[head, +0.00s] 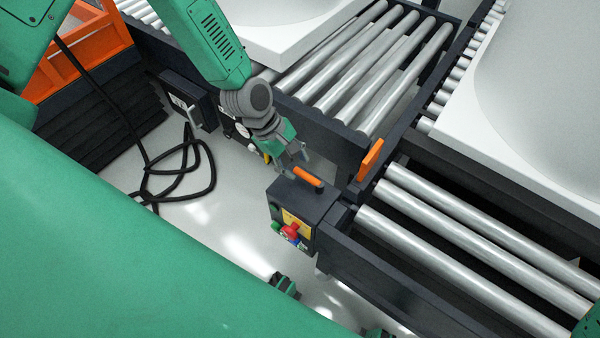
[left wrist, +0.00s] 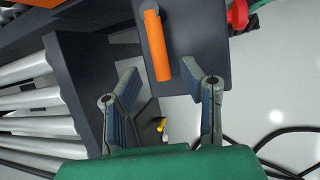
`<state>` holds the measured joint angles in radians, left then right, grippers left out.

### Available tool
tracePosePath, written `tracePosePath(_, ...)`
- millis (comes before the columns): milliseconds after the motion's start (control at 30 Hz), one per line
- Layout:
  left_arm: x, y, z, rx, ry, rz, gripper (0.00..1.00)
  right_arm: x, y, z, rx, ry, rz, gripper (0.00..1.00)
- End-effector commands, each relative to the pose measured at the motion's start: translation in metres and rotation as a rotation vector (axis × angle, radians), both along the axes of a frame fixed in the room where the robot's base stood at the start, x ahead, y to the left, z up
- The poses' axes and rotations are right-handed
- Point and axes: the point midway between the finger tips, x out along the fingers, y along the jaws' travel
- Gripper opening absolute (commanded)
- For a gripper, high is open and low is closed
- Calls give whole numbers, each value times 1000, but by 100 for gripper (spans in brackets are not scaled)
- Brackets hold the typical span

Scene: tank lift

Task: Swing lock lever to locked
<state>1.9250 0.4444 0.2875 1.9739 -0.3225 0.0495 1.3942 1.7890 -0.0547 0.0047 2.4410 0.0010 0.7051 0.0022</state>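The orange lever handle (head: 308,176) lies on top of a dark control box (head: 292,204) at the corner of the roller conveyor. The lever also shows at the top middle of the left wrist view (left wrist: 157,45). My left gripper (head: 292,153) is just behind and above the lever in the head view. In the left wrist view its two fingers (left wrist: 165,98) are spread, with nothing between the pads. The lever's near end points toward the gap between them. Contact with the lever is not visible. My right gripper is not in view.
An upright orange piece (head: 371,158) stands beside the conveyor rollers (head: 470,245). A red knob (head: 291,231) is on the box front. White tanks (head: 545,100) rest on the conveyors. A black cable (head: 180,190) loops on the pale floor.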

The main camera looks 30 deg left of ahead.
Motion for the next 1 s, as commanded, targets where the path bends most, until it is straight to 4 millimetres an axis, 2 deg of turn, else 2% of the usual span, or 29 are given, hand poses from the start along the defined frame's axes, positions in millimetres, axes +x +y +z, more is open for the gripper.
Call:
tracePosePath(33, 0, -3, -10, 1, 1, -2, 36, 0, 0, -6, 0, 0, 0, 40)
tracePosePath(200, 3, -9, -23, -1, 1, -1, 36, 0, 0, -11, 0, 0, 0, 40)
tracePosePath(567, 4, -11, -26, -1, 0, 0, 36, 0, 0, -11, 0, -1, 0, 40)
tracePosePath(600, 3, -11, -26, -1, 0, 0, 22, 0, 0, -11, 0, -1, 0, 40)
tracePosePath(667, 3, -11, -25, -1, 0, 0, 1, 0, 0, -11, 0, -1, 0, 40)
tracePosePath(1000, 2, -11, -25, 0, 0, 16, 0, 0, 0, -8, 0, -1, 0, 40)
